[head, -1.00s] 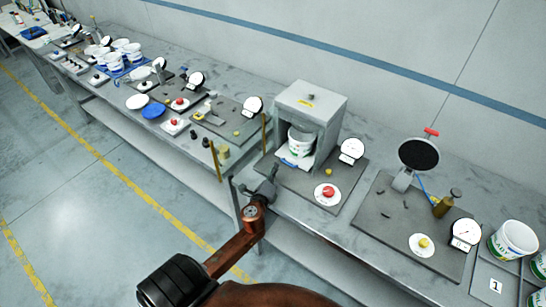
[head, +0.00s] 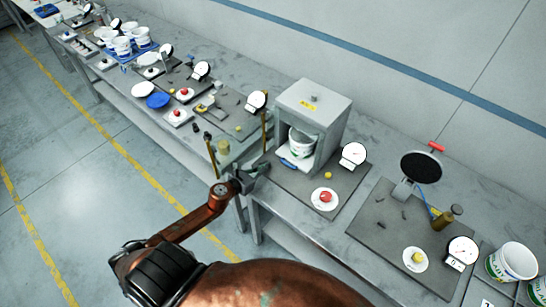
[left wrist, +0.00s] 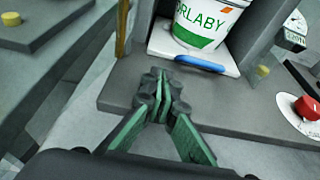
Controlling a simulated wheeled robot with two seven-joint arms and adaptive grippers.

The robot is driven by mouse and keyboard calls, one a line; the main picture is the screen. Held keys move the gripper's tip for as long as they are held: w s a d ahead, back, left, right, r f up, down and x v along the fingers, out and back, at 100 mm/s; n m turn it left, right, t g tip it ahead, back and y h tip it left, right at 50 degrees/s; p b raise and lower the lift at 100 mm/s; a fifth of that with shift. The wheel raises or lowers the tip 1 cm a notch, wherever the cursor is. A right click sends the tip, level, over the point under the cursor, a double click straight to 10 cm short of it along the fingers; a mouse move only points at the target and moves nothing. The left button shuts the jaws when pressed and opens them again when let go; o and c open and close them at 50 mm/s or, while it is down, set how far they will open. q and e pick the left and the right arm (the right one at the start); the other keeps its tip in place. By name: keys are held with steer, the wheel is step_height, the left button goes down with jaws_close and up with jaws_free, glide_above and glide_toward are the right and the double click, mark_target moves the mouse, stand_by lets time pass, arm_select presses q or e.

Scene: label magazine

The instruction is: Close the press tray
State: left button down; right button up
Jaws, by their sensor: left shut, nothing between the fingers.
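The press (head: 318,105) is a grey box housing with an open front, standing on a dark plate on the bench. Its tray (left wrist: 165,40) is pale with a blue handle (left wrist: 200,63) on its front edge, and the tray sticks out a little at the opening. A white tub (head: 300,143) with green print stands upright on the tray; it also shows in the left wrist view (left wrist: 200,22). My left gripper (head: 262,168) is shut and empty, in front of and left of the blue handle, apart from it. My right gripper is not in view.
A red button (head: 325,197) on a white disc and a round gauge (head: 353,154) stand right of the press. Dark upright pegs and a yellow post (head: 263,132) stand to its left. A second plate (head: 390,235) carries a black round disc.

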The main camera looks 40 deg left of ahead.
mark_target(279, 154)
arm_select(q)
steer(key=x, duration=0.3)
steer(key=r+x, duration=0.1)
steer(key=x, duration=0.1)
steer(key=shift+w+f+p, duration=0.15)
steer(key=shift+w+p, duration=0.25)
steer(key=shift+w+d, duration=0.1)
steer(key=shift+w, duration=0.5)
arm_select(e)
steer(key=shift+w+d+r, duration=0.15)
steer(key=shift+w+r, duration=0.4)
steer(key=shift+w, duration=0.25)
